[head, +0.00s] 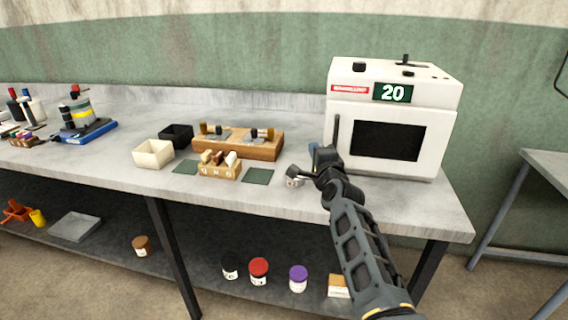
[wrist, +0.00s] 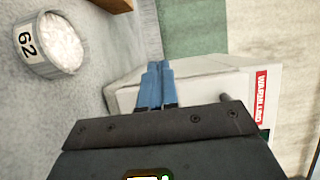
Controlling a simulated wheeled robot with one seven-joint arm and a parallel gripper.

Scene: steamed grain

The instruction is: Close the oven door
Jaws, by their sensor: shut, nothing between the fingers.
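The white oven (head: 440,90) stands at the right end of the bench, with a green display reading 20. Its door (head: 430,135) has a dark window and a vertical dark handle (head: 336,131) on the left. The door looks flush or nearly flush with the front; I cannot tell whether a small gap is left. My gripper (head: 315,150) is shut and empty, just left of the door's handle side. In the wrist view its blue fingers (wrist: 156,72) are together in front of the white oven body (wrist: 200,75); contact is unclear.
A small round pot labelled 62 (wrist: 62,42) stands on the bench near my gripper. A wooden block rack (head: 265,150), a white tray (head: 153,153) and a black tray (head: 177,136) are to the left. The bench's front edge runs below my arm.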

